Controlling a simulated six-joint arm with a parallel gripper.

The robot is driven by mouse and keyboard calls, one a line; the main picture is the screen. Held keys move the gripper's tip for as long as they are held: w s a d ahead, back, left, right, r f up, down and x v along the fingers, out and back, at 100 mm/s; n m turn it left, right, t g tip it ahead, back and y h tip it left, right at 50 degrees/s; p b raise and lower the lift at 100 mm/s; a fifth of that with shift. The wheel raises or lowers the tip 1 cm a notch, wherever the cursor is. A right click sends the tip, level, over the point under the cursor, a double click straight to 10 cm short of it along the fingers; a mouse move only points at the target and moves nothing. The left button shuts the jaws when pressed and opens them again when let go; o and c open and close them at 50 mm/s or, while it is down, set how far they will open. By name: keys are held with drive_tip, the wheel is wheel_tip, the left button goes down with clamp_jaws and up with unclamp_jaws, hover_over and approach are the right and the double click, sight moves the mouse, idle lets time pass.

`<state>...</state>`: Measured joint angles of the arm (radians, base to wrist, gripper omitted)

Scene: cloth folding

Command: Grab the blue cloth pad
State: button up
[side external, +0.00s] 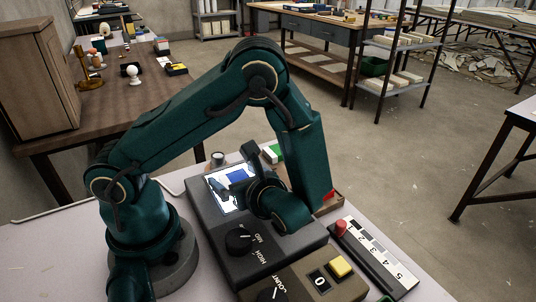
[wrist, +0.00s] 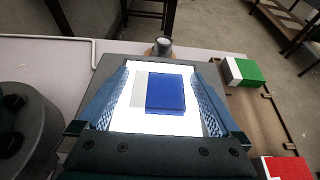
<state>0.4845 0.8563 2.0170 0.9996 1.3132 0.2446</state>
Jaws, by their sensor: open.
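The blue cloth pad (wrist: 166,92) lies on a bright white lit panel (wrist: 150,122), with a pale strip along its left side. In the side external view the blue pad (side external: 236,175) shows small on the lit panel (side external: 228,204), partly behind my gripper. My gripper (wrist: 158,78) is open, its two blue fingers spread to the left and right of the pad with room on both sides. Nothing is held. My gripper (side external: 234,185) hangs over the panel in the side external view; its exact height above the pad is hard to tell.
The panel is set in a dark box with a knob (side external: 241,239). A green and white block (wrist: 242,72) and a red and white block (wrist: 286,168) lie in a brown tray at right. A small round jar (wrist: 160,46) stands behind the panel. A numbered strip (side external: 372,256) lies at right.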

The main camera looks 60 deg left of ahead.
drive_tip(key=c, duration=1.3)
drive_tip(key=shift+o, duration=0.2)
drive_tip(key=shift+r, duration=0.15)
